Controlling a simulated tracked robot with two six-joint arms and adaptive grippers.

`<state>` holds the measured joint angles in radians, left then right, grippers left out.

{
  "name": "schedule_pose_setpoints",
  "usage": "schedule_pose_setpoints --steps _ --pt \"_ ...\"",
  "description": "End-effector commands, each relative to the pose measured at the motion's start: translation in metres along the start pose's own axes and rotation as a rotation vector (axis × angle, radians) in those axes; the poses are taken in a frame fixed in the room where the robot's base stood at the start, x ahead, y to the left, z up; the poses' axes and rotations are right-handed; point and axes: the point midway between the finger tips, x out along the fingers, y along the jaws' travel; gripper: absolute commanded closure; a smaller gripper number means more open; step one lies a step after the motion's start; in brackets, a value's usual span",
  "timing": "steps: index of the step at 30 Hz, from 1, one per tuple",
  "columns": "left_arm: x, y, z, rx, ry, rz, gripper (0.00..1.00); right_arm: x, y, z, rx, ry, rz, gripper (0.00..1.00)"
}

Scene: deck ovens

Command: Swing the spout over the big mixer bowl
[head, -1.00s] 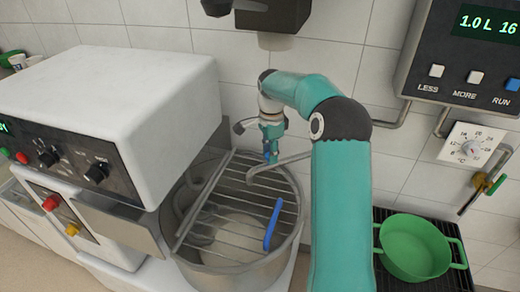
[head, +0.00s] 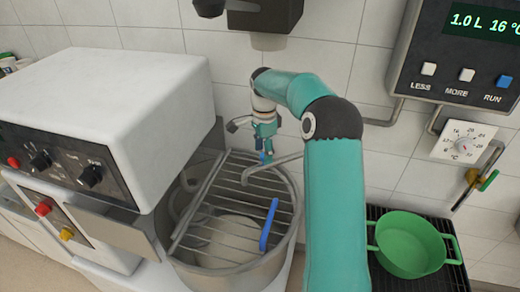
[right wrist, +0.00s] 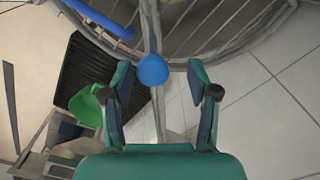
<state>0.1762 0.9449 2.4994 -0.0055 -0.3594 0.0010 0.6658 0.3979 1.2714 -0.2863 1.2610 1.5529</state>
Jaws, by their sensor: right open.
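The big mixer bowl (head: 285,236) stands in the middle of the head view under a wire guard. The spout (head: 284,160), a thin grey pipe, runs from behind my right arm leftward, and its end shows above the back part of the guard. My right gripper (head: 264,152) is at the spout, pointing down. In the right wrist view a round blue knob (right wrist: 153,70) on the grey pipe sits between the open fingers of my right gripper (right wrist: 172,77), with gaps on both sides. My left gripper is not in view.
The white mixer housing (head: 120,95) stands left of the bowl. A blue handle (head: 269,225) is on the guard. A green pot (head: 408,246) stands on a dark rack at right. A control box (head: 460,50) hangs on the wall, and a dark fixture (head: 262,18) hangs above the gripper.

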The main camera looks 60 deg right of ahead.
Motion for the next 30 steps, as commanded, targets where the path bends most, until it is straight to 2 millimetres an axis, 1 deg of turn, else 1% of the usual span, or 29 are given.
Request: schedule_pose_setpoints --steps 5,9,12,15,19,30 --pt "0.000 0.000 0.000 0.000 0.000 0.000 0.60 -0.023 -0.002 0.001 0.000 0.000 -0.007 0.40" --pt "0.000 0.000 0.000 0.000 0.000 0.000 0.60 -0.045 -0.002 0.002 0.000 0.000 -0.007 0.40" --pt "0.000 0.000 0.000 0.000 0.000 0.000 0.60 -0.059 -0.003 0.002 0.000 0.000 -0.007 0.40" --pt "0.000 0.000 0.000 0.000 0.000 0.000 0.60 -0.068 -0.003 0.002 -0.001 0.000 -0.006 0.40" --pt "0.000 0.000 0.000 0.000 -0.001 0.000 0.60 -0.072 -0.002 0.003 -0.001 0.000 -0.004 0.40" --pt "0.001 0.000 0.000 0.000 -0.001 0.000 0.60 -0.072 -0.002 0.003 -0.002 0.000 -0.004 0.40"
